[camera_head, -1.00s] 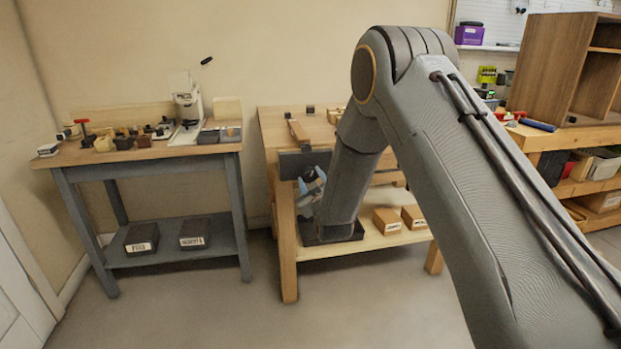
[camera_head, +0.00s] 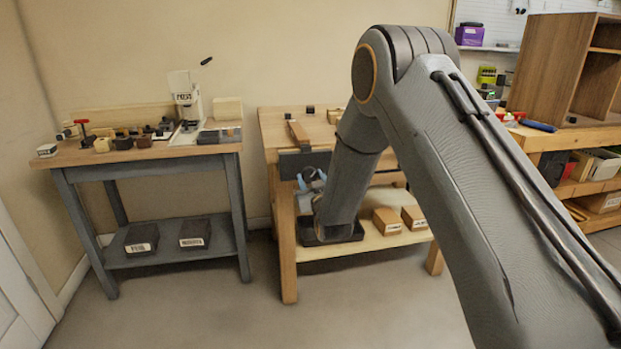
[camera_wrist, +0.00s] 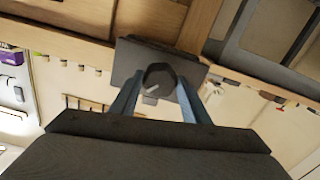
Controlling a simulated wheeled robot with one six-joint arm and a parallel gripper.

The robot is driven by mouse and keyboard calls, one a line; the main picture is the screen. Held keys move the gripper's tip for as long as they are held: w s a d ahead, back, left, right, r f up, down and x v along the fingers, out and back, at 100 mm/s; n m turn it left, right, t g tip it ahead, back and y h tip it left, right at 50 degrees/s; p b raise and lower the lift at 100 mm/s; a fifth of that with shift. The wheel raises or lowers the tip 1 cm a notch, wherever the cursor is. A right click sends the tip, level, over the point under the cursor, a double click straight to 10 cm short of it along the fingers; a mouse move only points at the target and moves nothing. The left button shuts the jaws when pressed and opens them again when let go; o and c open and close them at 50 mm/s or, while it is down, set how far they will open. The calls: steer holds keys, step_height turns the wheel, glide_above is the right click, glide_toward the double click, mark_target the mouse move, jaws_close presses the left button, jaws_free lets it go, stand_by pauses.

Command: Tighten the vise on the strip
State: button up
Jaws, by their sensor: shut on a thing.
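The vise (camera_head: 291,163) is a dark plate on the front edge of the wooden bench; it also shows in the wrist view (camera_wrist: 190,68). A brown strip (camera_head: 298,131) runs back over the bench top from above the vise. Whether the jaws press on it I cannot tell. My gripper (camera_head: 312,176) is at the front of the vise. In the wrist view my gripper (camera_wrist: 158,88) has its two blue-grey fingers on either side of a dark round vise handle (camera_wrist: 158,74) and is shut on it. My arm hides part of the bench front.
The wooden bench's lower shelf (camera_head: 372,241) bears a dark tray and small boxes (camera_head: 387,221). A grey bench (camera_head: 150,157) with tools and a white machine (camera_head: 187,97) stands at the left. A brown cabinet (camera_head: 550,65) stands at the right. The floor in front is clear.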

steer(key=m, duration=0.3)
steer(key=shift+m, duration=0.4)
steer(key=shift+w+m, duration=0.1)
steer(key=shift+m, duration=0.8)
steer(key=shift+m+b, duration=0.35)
steer(key=shift+m, duration=0.75)
steer(key=m, duration=0.4)
steer(key=o, duration=0.9)
steer(key=shift+p+v, duration=1.3)
steer(key=shift+v, duration=2.1)
